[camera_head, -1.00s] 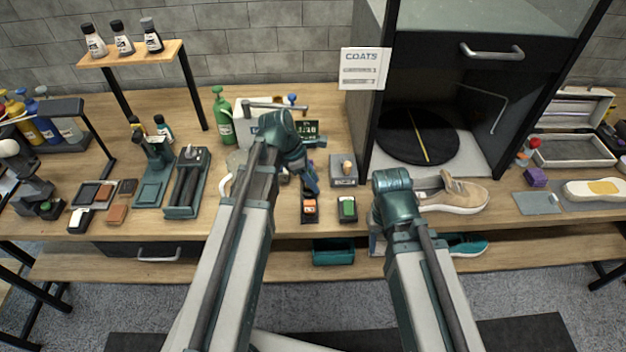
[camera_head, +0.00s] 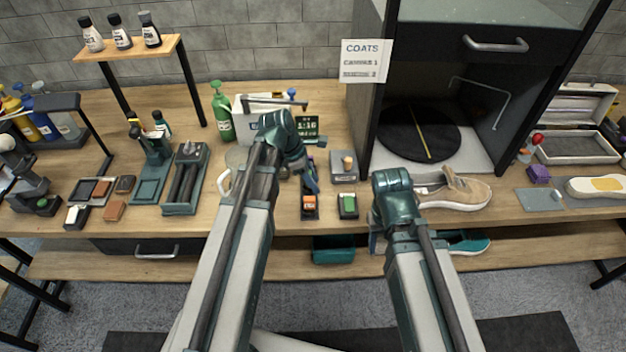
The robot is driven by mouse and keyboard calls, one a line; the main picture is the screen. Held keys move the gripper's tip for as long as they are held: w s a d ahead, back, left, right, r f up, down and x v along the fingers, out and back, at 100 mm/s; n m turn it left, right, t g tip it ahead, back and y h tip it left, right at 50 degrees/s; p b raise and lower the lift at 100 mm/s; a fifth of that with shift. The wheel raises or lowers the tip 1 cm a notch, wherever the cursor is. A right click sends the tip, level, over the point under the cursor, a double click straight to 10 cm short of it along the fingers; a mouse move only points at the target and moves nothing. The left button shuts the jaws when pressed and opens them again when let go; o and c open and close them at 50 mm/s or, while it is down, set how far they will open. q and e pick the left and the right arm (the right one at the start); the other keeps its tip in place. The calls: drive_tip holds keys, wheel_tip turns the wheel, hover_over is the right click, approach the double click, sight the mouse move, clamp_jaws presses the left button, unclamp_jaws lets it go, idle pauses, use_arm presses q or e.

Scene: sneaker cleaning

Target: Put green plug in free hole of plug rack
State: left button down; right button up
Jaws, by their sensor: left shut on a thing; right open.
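My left gripper (camera_head: 313,184) points down over a narrow dark strip (camera_head: 310,214) near the table's front edge, which looks like the plug rack. An orange block (camera_head: 309,202) sits at the strip's near end and a bit of purple shows farther back. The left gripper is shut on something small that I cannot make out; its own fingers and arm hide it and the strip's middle. A green block (camera_head: 348,203) sits in a separate dark holder to the right; I cannot tell whether it is a plug. My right gripper (camera_head: 377,240) is open, low at the table's front edge, partly hidden by its arm.
A grey box with a cream knob (camera_head: 344,165) stands behind the green block. A beige sneaker (camera_head: 455,191) lies to the right, before the dark cabinet. A green bottle (camera_head: 222,112) and white box stand behind my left arm. A teal bin (camera_head: 333,249) is on the lower shelf.

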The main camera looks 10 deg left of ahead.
use_arm(q)
drive_tip(key=shift+f+b, duration=0.5)
drive_tip(key=shift+f, duration=0.05)
drive_tip(key=shift+c, duration=2.1)
unclamp_jaws()
drive_tip(key=p+v, duration=1.2)
drive_tip(key=v, duration=0.1)
drive_tip(key=shift+r+p, duration=0.4)
drive_tip(key=shift+s, duration=0.1)
drive_tip(key=s+d+m+y, duration=0.3)
drive_tip(key=s+d+m, duration=0.3)
drive_tip(key=m, duration=0.6)
drive_tip(key=s+d+f+m+g+y, duration=0.1)
drive_tip(key=s+d+m+y, duration=0.1)
drive_tip(key=s+d+m, duration=0.5)
drive_tip(key=d+m, duration=0.1)
drive_tip(key=m, duration=0.5)
drive_tip(key=shift+f+y, duration=0.3)
drive_tip(key=shift+y, duration=0.1)
